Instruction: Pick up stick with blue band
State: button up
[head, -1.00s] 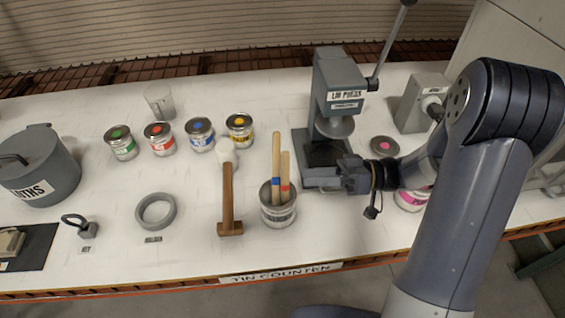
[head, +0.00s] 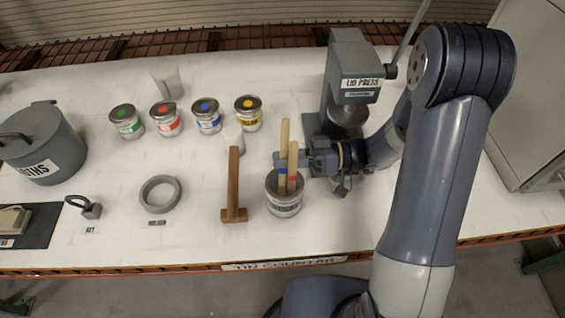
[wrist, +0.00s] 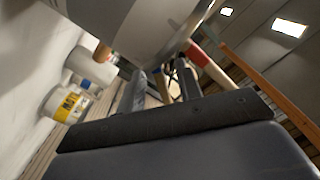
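The stick with the blue band (head: 284,135) stands in an open grey tin (head: 284,207), leaning slightly. A shorter stick with a red band (head: 292,157) stands beside it in the same tin. My gripper (head: 282,161) reaches in from the right at the height of the bands, just above the tin rim. In the wrist view its two fingers (wrist: 163,88) are apart, with a pale wooden piece showing between them. I see no finger clearly pressed on a stick. The gripper hides part of the blue-banded stick.
A mallet (head: 233,190) stands left of the tin. Several colour-topped tins (head: 207,117) line the back. The lid press (head: 350,75) is behind my gripper. A grey ring (head: 160,194) and a lidded pot (head: 40,150) are to the left.

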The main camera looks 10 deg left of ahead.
jog(key=x, duration=0.3)
jog(key=shift+p, duration=0.4)
grip_shut()
